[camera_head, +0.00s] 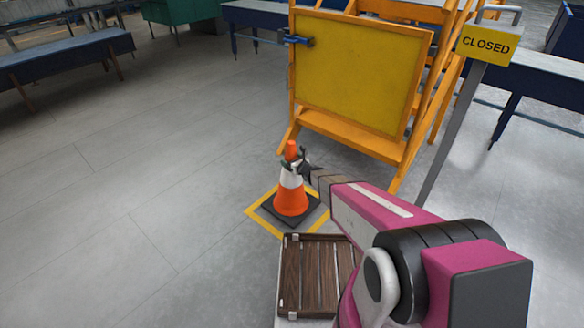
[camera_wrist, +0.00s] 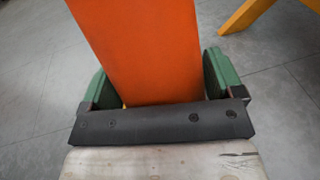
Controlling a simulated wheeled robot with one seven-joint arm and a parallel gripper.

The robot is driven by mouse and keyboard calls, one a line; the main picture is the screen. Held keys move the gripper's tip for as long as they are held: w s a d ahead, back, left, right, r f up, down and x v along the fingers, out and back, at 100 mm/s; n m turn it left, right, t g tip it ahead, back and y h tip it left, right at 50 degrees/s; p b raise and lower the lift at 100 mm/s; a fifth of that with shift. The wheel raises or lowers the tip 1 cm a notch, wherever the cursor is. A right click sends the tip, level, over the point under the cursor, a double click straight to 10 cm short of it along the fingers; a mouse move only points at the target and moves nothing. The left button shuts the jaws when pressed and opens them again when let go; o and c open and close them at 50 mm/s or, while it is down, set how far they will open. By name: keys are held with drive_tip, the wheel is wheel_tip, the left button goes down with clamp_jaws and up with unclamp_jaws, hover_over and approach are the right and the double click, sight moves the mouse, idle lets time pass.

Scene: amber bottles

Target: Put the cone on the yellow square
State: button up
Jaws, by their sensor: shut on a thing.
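The orange and white traffic cone (camera_head: 291,200) stands upright with its dark square base inside the outline of the yellow square (camera_head: 262,223) on the floor. Yellow tape shows on the left and front sides of the base; the far side is mostly hidden. I cannot tell whether the base rests flat on the floor or hangs slightly above it. My gripper (camera_head: 294,163) is shut on the upper part of the cone. In the wrist view the cone's orange body (camera_wrist: 145,50) sits between the green fingers of my gripper (camera_wrist: 155,85).
A brown slatted wooden crate (camera_head: 292,275) sits just in front of the square. A yellow board on an orange frame (camera_head: 360,75) stands behind, with a CLOSED sign (camera_head: 487,45) on a post to the right. The floor to the left is clear.

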sight(291, 177)
drive_tip(key=shift+w+d+f, duration=0.15)
drive_tip(key=shift+w+f, duration=0.2)
drive_tip(key=shift+w, duration=0.3)
drive_tip(key=shift+f, duration=1.95)
drive_tip(key=o, duration=1.6)
drive_tip(key=shift+f, duration=0.2)
drive_tip(key=shift+o, duration=0.2)
drive_tip(key=shift+r, duration=0.1)
